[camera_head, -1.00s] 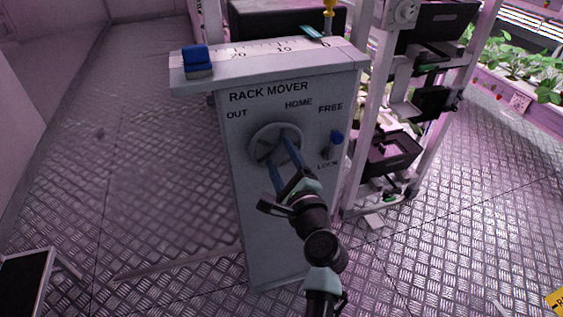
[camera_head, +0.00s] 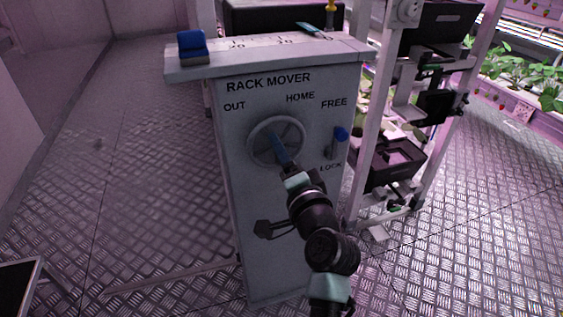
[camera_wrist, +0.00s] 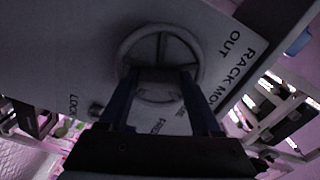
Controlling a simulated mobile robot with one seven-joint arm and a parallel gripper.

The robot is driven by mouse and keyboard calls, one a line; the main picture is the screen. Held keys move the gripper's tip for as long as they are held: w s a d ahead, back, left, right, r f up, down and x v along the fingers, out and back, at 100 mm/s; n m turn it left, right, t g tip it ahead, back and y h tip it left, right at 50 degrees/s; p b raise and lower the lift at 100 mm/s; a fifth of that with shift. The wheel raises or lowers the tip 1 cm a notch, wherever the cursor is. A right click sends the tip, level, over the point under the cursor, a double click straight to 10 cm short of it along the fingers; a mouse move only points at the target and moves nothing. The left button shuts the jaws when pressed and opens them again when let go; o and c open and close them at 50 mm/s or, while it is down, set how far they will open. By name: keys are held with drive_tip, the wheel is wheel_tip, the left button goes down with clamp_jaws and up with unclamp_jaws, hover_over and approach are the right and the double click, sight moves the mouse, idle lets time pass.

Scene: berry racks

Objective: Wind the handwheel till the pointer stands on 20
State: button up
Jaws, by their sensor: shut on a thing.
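The grey spoked handwheel (camera_head: 301,130) is on the front of the cabinet marked RACK MOVER (camera_head: 233,185). It also shows in the wrist view (camera_wrist: 199,52). My gripper (camera_head: 277,149) reaches it from below, with its blue fingers at the wheel's middle. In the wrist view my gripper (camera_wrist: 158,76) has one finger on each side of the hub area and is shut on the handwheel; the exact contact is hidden. The teal pointer (camera_head: 311,28) is at the back edge of the scale (camera_head: 262,43) on top, between the 10 and 0 marks. Its exact reading is too small to tell.
A blue-knobbed lever (camera_head: 340,134) stands right of the wheel, its knob up towards FREE, with LOCK below. A blue block (camera_head: 192,44) sits on the cabinet top's left end. Rack frames with black trays (camera_head: 388,163) stand close on the right. Floor left is clear.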

drive_tip(key=n+b, duration=0.3)
drive_tip(key=n, duration=0.3)
drive_tip(key=n+b, duration=0.4)
drive_tip(key=n, duration=0.2)
drive_tip(key=shift+d+f, duration=0.1)
drive_tip(key=shift+f, duration=0.1)
drive_tip(key=shift+b, duration=0.3)
drive_tip(key=o, duration=1.4)
drive_tip(key=shift+r, duration=0.1)
drive_tip(key=p+v, duration=0.3)
drive_tip(key=v, duration=1)
drive_tip(key=shift+w, duration=0.1)
